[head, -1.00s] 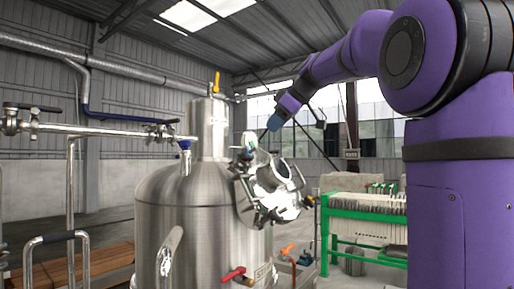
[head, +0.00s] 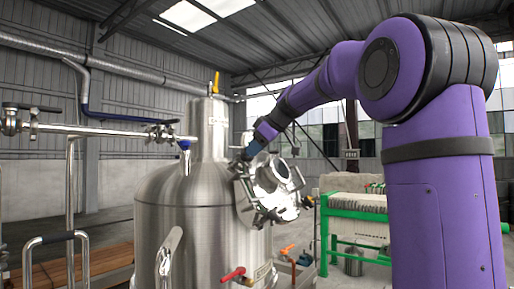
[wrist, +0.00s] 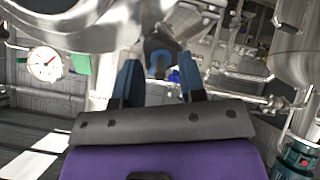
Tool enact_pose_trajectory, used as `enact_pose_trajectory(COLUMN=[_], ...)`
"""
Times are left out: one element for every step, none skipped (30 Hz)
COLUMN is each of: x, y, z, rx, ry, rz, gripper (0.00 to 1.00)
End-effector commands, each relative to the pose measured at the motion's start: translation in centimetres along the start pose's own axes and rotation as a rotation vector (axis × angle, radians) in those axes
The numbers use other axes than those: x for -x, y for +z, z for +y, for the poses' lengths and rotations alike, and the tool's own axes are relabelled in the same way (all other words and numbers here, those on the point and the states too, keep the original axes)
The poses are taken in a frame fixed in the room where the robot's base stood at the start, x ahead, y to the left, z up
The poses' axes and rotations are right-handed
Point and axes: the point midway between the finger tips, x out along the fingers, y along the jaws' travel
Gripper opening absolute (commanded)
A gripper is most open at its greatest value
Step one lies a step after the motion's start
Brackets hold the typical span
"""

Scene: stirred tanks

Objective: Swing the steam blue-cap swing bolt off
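The round steel hatch (head: 262,196) sits on the side of the steel tank (head: 190,225) in the head view, with clamp hardware around its rim. My gripper (head: 251,152) is at the upper left of this hatch and hides the hardware there. In the wrist view my gripper (wrist: 160,80) has its two blue fingers apart. A dark and blue bolt end (wrist: 160,58), apparently the blue-cap swing bolt, shows between and just beyond the fingertips. Gaps seem to remain on both sides of it; contact cannot be told.
A pressure gauge (wrist: 45,63) is at the left of the wrist view. A red-handled valve (head: 233,274) is low on the tank. A steel pipe (head: 100,130) runs to the tank's left. A green-framed filter press (head: 355,215) stands behind at the right.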

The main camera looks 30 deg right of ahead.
Motion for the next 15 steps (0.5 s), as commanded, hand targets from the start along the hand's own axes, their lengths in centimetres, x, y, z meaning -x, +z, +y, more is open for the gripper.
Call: enact_pose_trajectory(x=[0.02,0.02,0.03,0.03,0.03,0.04,0.04,0.04,0.04,0.05,0.05,0.05,0.06,0.06,0.08], y=[0.00,0.00,0.00,0.00,0.00,0.00,0.00,0.00,0.00,-0.01,-0.01,-0.02,-0.04,-0.08,-0.13], z=[0.00,0.00,0.00,0.00,0.01,0.01,0.01,0.00,0.00,0.00,0.00,-0.01,-0.02,-0.03,-0.06], rx=[0.000,0.000,0.000,0.000,0.000,0.000,0.000,0.000,0.000,0.000,0.000,0.000,0.000,0.000,0.000], ry=[0.000,0.000,0.000,0.000,0.000,0.000,0.000,0.000,0.000,0.000,0.000,0.001,0.001,0.002,0.004], rz=[0.000,0.000,0.000,0.000,0.000,0.000,0.000,0.000,0.000,0.000,0.000,-0.001,-0.002,-0.003,-0.007], gripper=[0.35,0.28,0.19,0.12,0.05,0.00,0.00,0.00,0.00,0.00,0.00,0.00,0.00,0.00,0.00])
